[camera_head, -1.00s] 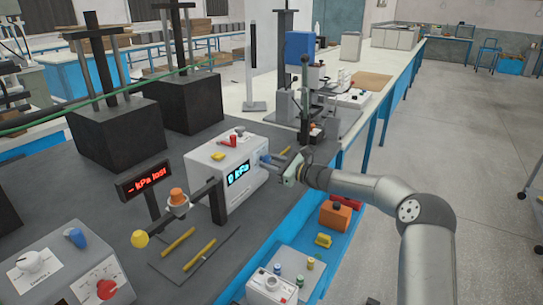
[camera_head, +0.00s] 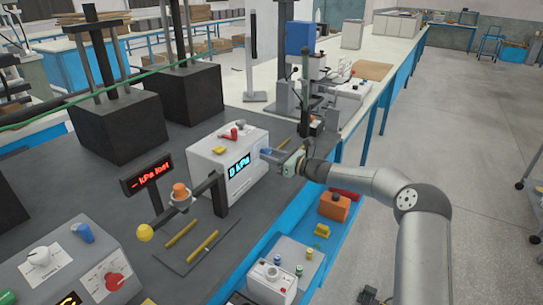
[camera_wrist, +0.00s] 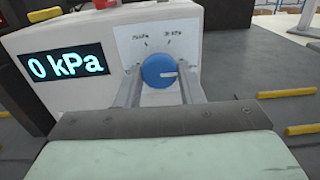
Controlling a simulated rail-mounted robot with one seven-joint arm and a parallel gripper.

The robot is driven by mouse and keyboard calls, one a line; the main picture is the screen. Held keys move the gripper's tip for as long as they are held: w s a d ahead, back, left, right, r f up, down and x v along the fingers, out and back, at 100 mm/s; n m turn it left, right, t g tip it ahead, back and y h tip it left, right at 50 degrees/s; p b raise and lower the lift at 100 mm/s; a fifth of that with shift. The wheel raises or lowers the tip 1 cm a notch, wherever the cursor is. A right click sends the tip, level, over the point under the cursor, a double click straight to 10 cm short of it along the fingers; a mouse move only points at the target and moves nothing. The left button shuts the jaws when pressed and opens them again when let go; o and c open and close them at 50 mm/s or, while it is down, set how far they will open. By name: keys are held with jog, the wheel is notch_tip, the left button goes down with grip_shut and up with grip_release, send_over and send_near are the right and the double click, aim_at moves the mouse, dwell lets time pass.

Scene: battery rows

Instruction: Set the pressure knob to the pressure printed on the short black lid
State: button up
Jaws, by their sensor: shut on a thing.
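The box's display (camera_wrist: 65,66) reads 0 kPa. My gripper (camera_wrist: 158,78) has one finger on each side of the knob and is shut on it. In the head view my gripper (camera_head: 269,155) reaches the box from the right. I cannot make out a short black lid or its print in either view.
A sign (camera_head: 147,174) ending in "kPa lost" stands left of the box. An arm with an orange piece (camera_head: 180,191) and yellow ball (camera_head: 145,232) stands before it. Yellow bars (camera_head: 203,245) lie on the bench. A blue tray (camera_head: 322,258) lines the bench edge.

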jog(key=o, duration=0.9)
jog(key=b+v, duration=0.2)
jog(key=v, duration=1.5)
jog(key=shift+d, duration=0.2)
jog(key=s+a+f+n+g+h+p, duration=0.1)
jog(key=s+a+n+g+h, duration=0.3)
jog(key=s, duration=0.4)
jog(key=s+a+f+n+g+h, duration=0.1)
jog(key=s+a+n+g, duration=0.25)
jog(key=s+n, duration=0.35)
jog(key=s+d+r+n+h, duration=0.1)
jog(key=s+d+n+h, duration=0.2)
jog(key=s, duration=0.6)
jog(key=s+d+n+h+p, duration=0.1)
jog(key=s+d+n+h, duration=0.3)
jog(key=s, duration=0.6)
jog(key=s+d+r+n+h+p, duration=0.1)
jog(key=s+d+n+h, duration=0.2)
jog(key=s, duration=0.7)
jog(key=shift+s+d+r+n+h, duration=0.1)
jog(key=shift+d+r+n+h, duration=0.1)
jog(key=shift+d+n, duration=0.5)
jog(key=shift+d+r+n+h, duration=0.1)
jog(key=shift+d+n+h, duration=0.1)
jog(key=shift+d+n, duration=0.55)
